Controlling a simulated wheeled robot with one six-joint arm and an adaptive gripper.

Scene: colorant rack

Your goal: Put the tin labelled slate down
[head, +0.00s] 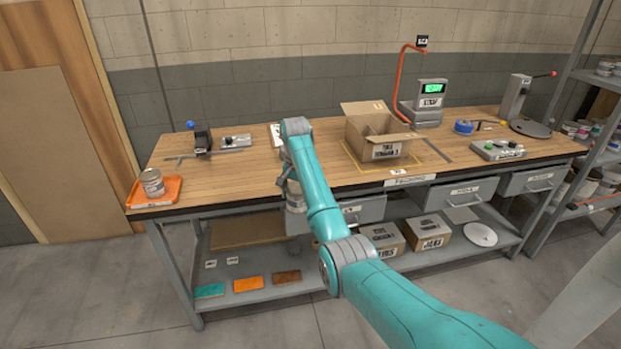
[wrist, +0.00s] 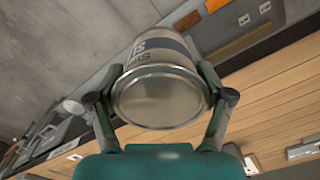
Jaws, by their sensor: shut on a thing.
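My gripper (wrist: 160,100) is shut on a tin (wrist: 152,60) in the wrist view, with one finger on each side. The tin has a round metal end facing the camera and a pale label with a dark band. Only part of the lettering shows, so I cannot read its name in full. Another tin (head: 152,183) stands in an orange tray (head: 172,195) at the bench's left end.
An open cardboard box (head: 377,138) stands mid-bench inside yellow marking. A scale (head: 428,103) and a red curved stand (head: 404,70) are behind it. A lever device (head: 203,138) is on the left. Drawers and a lower shelf are under the bench. Bare wood lies right of the tray.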

